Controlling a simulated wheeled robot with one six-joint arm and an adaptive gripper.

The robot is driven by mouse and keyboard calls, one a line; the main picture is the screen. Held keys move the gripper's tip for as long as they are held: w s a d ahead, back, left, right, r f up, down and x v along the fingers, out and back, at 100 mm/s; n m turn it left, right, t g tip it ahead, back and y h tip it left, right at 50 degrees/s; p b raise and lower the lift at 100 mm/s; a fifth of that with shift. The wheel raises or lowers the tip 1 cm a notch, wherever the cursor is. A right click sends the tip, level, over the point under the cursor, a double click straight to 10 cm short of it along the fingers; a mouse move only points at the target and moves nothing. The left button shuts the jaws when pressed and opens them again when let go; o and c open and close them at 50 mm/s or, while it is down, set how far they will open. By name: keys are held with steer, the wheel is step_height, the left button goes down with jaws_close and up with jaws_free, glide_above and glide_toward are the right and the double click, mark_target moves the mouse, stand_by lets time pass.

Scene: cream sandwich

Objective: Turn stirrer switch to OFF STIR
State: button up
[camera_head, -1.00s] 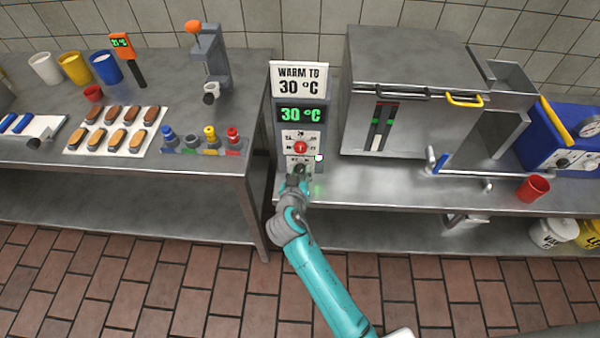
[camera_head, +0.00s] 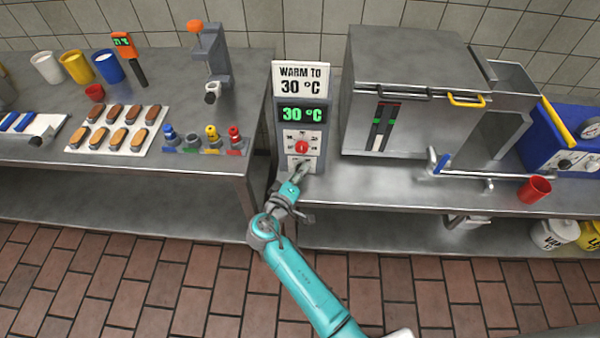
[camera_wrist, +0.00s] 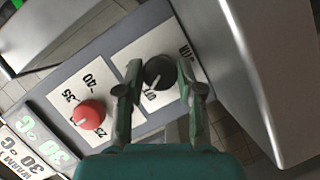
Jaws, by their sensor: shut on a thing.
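The stirrer switch (camera_wrist: 159,73) is a dark round knob on a white label plate of the control unit, below the red temperature knob (camera_wrist: 89,115). In the wrist view my gripper (camera_wrist: 158,72) has a finger on each side of the dark knob and is shut on it. The label lettering around it is partly hidden, so I cannot read the switch's position. In the head view my gripper (camera_head: 301,172) is at the lower front of the control unit (camera_head: 314,150) and hides the switch. The red knob also shows there (camera_head: 302,147).
The unit's green display (camera_head: 303,114) reads 30 °C, under a sign (camera_head: 300,78) reading WARM TO 30 °C. A large steel machine (camera_head: 405,95) stands close on the right. A red cup (camera_head: 534,189) is at the right bench edge. The left bench holds trays and cups.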

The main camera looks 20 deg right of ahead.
steer(key=shift+n, duration=0.6)
steer(key=shift+h, duration=0.3)
steer(key=o, duration=1.2)
steer(key=shift+c, duration=0.2)
steer(key=v, duration=1.2)
steer(key=shift+f, duration=0.15)
